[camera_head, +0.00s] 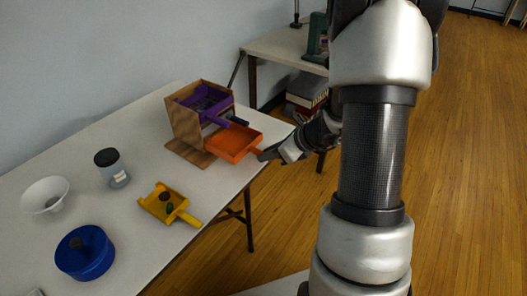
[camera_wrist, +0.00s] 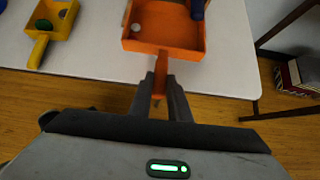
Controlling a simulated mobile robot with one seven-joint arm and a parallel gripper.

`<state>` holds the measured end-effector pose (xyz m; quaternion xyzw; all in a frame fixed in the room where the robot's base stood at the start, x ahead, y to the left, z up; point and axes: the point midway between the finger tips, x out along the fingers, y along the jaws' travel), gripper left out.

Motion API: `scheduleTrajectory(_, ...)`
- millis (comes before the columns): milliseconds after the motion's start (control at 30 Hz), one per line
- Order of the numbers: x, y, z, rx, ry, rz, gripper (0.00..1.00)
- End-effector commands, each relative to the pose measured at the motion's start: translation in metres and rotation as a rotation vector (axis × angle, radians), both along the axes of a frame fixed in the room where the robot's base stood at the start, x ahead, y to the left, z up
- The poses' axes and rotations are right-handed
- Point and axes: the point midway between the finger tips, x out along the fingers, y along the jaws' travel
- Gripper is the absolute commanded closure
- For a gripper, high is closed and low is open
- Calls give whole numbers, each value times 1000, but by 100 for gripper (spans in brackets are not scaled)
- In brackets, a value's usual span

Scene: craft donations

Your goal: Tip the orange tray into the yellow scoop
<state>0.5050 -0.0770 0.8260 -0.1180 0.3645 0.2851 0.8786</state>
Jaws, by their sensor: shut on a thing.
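The orange tray (camera_head: 234,143) is at the front of a wooden box on the white table, its handle pointing right. My gripper (camera_head: 265,156) is shut on that handle. In the wrist view the orange tray (camera_wrist: 190,40) shows a small pale round piece inside on its left, and my gripper (camera_wrist: 160,92) clasps the handle. The yellow scoop (camera_head: 154,204) lies on the table to the lower left of the orange tray, with a dark piece and a green piece in it. The yellow scoop (camera_wrist: 66,30) is also at the upper left of the wrist view.
The wooden box (camera_head: 185,125) holds a purple tray (camera_head: 205,102) above the orange one. A jar (camera_head: 119,175), a white bowl (camera_head: 38,190) and a blue round container (camera_head: 94,262) stand left on the table. A second table (camera_head: 272,45) stands behind. Bare tabletop lies between tray and scoop.

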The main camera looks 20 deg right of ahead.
Motion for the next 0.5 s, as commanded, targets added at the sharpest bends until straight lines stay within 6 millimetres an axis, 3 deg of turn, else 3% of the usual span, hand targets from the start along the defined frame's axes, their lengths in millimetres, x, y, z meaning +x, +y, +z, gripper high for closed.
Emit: scheduleTrajectory(500, -25, -19, 0, 1, -1, -1, 100)
